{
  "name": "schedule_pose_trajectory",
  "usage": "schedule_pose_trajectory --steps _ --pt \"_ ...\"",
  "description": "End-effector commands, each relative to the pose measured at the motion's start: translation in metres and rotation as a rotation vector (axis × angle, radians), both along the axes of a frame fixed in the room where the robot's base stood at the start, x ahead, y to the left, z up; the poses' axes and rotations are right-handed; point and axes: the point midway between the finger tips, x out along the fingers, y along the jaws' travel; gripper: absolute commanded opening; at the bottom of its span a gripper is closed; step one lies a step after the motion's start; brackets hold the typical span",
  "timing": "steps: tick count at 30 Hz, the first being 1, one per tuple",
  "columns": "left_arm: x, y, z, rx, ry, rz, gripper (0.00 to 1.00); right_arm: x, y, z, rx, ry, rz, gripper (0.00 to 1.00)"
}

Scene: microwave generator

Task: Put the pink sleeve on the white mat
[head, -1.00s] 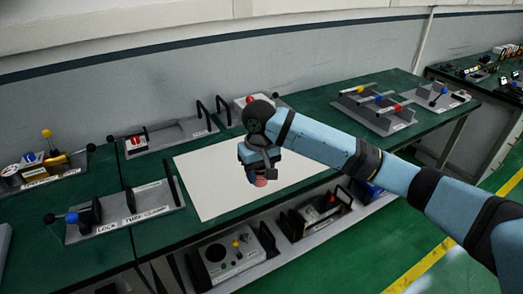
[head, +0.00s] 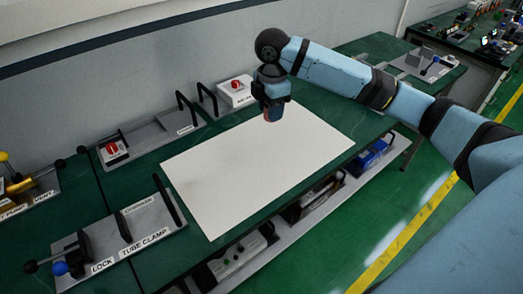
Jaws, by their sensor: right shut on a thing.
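The white mat (head: 240,170) lies on the green bench top in the middle of the head view. My right gripper (head: 272,112) points down over the mat's far edge, right of its middle. It is shut on the pink sleeve (head: 272,116), of which only a small dark pinkish part shows below the fingers. The rest of the sleeve is hidden by the gripper. I cannot tell whether the sleeve touches the mat. My left gripper is not in view.
A tube clamp fixture (head: 125,240) stands left of the mat. A grey fixture with a red knob (head: 113,150) and a white box with a red button (head: 236,92) stand behind it. A lower shelf (head: 290,220) holds several devices. Most of the mat is bare.

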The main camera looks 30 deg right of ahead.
Motion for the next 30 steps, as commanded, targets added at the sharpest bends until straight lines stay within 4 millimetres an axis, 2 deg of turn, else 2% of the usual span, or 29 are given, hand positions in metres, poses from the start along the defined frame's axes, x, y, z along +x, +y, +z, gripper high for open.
schedule_pose_trajectory --steps 4,8,21,25,30 --pt "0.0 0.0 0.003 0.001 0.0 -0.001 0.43 -0.003 -0.009 0.008 0.0 -0.001 0.136 0.16" --pt "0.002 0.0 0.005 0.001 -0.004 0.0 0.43 -0.005 -0.012 -0.003 -0.001 0.003 0.176 0.16" --pt "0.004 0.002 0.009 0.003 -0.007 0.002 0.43 -0.005 -0.012 -0.115 -0.002 0.004 0.177 0.16" --pt "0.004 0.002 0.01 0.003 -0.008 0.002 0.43 -0.004 -0.011 -0.138 -0.001 0.001 0.176 0.16" --pt "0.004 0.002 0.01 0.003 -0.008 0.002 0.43 -0.004 -0.011 -0.15 -0.001 -0.001 0.177 0.16"
